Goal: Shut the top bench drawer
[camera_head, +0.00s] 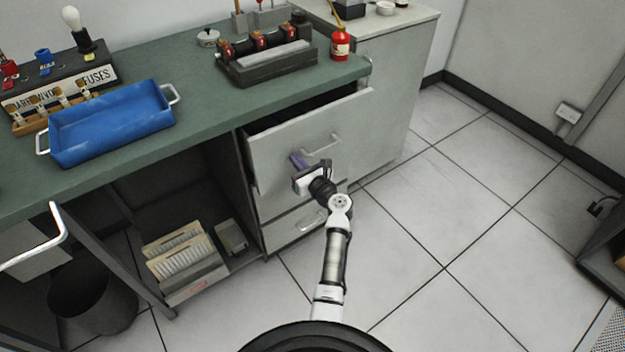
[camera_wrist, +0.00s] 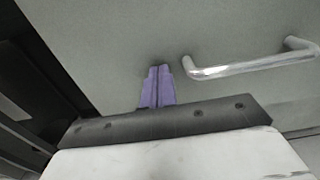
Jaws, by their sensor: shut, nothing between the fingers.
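The top bench drawer (camera_head: 270,160) stands pulled out from under the green bench top, with a dark gap above its grey front. Its metal bar handle (camera_head: 322,147) is on the front; the handle also shows in the wrist view (camera_wrist: 250,64), at upper right. My gripper (camera_head: 297,160) is at the drawer front, just left of the handle. Its purple fingers (camera_wrist: 157,88) are shut together with nothing between them, and their tips point at the grey front (camera_wrist: 120,50). I cannot tell whether the tips touch it.
A lower drawer (camera_head: 290,228) with its own handle sits below. The green bench (camera_head: 200,75) carries a blue tray (camera_head: 110,122), a fuse box, a dark rack (camera_head: 265,60) and a red oil can (camera_head: 340,45). A card box (camera_head: 185,262) stands under the bench. Tiled floor (camera_head: 450,200) at right is clear.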

